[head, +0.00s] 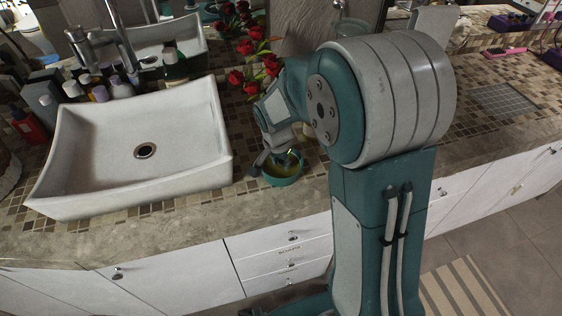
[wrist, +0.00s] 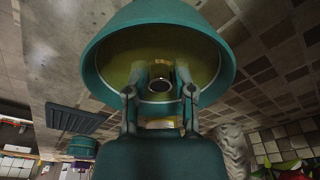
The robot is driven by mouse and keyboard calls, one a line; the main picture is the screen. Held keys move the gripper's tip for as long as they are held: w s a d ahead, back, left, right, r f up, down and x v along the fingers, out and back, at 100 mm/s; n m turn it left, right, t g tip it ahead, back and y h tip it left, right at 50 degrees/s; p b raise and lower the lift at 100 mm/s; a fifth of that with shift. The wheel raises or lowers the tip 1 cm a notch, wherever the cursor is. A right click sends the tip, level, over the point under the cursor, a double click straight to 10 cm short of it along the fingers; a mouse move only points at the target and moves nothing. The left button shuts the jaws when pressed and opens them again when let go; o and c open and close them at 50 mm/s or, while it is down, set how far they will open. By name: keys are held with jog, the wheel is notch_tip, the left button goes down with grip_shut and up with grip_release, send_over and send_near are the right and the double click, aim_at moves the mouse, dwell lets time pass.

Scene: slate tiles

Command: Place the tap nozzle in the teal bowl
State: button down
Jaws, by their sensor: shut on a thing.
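The teal bowl (head: 283,181) stands on the tiled counter just right of the white sink; its inside is yellow-green. In the wrist view the bowl (wrist: 100,78) fills the upper middle. My gripper (head: 280,160) reaches down into the bowl's opening. In the wrist view my gripper (wrist: 160,74) has both fingers inside the rim, shut on the tap nozzle (wrist: 160,87), a small round piece with a dark opening. In the head view I cannot make out the nozzle clearly. Whether it touches the bowl's floor cannot be told.
The white sink (head: 145,150) stands left of the bowl. Red flowers (head: 248,65) are behind my gripper, and several bottles (head: 100,90) crowd the back left. The counter's front edge is close in front of the bowl.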

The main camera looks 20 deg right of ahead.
jog(key=shift+c, duration=2.3)
grip_release()
notch_tip(320, 180, up, 11)
jog(key=s+a, duration=0.1)
jog(key=s+r+n+t, duration=0.1)
jog(key=s+r+n, duration=0.1)
jog(key=s, duration=0.4)
jog(key=s+r+n+t+y, duration=0.1)
jog(key=s+r+n+t, duration=0.1)
jog(key=s, duration=0.5)
jog(key=s+r+n+t, duration=0.1)
jog(key=s+r+n, duration=0.2)
jog(key=s+n, duration=0.2)
jog(key=shift+s+d+r+n, duration=0.35)
jog(key=shift+s+d+n, duration=0.1)
jog(key=shift+s, duration=0.55)
